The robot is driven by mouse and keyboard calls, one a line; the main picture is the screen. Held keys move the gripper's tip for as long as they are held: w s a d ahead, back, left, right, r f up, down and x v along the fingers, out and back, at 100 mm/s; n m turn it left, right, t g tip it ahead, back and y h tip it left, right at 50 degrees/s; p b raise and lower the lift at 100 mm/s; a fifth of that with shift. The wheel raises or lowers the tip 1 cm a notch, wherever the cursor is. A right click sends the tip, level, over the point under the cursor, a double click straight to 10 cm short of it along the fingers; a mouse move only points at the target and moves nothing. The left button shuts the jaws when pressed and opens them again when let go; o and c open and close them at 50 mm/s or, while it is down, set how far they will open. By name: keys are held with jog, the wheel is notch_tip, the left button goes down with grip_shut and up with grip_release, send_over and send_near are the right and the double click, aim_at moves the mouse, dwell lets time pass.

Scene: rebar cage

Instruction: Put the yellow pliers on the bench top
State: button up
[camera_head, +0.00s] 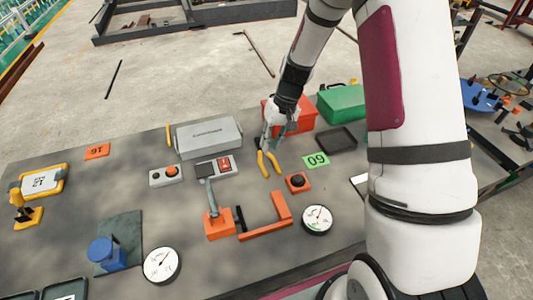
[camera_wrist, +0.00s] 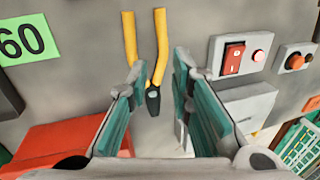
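The yellow pliers (camera_head: 268,162) have two long yellow handles and a dark head. They appear to lie on the grey bench top (camera_head: 130,180), handles toward the front of the bench. In the wrist view the pliers (camera_wrist: 153,92) show with handles pointing up and the dark head between the fingertips. My gripper (camera_head: 277,127) is above the head end of the pliers. In the wrist view my gripper (camera_wrist: 160,92) is open, with a gap on each side of the head. The head view partly hides the pliers' head behind my fingers.
A red box (camera_head: 302,117) and a green box (camera_head: 341,102) stand right of my gripper, and a grey case (camera_head: 208,138) left.

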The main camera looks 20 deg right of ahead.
jog(key=s+r, duration=0.3)
jog(key=r, duration=1)
jog(key=s+a+r+t+h, duration=0.1)
jog(key=s+r+t, duration=0.1)
jog(key=s+r, duration=0.6)
jog(key=s+a+r+t+h, duration=0.1)
jog(key=s+r+t+h, duration=0.1)
jog(key=s+r, duration=0.6)
jog(key=s+t, duration=0.1)
jog(key=s, duration=0.5)
jog(key=shift+s+n, duration=0.3)
jog(key=shift+s, duration=0.1)
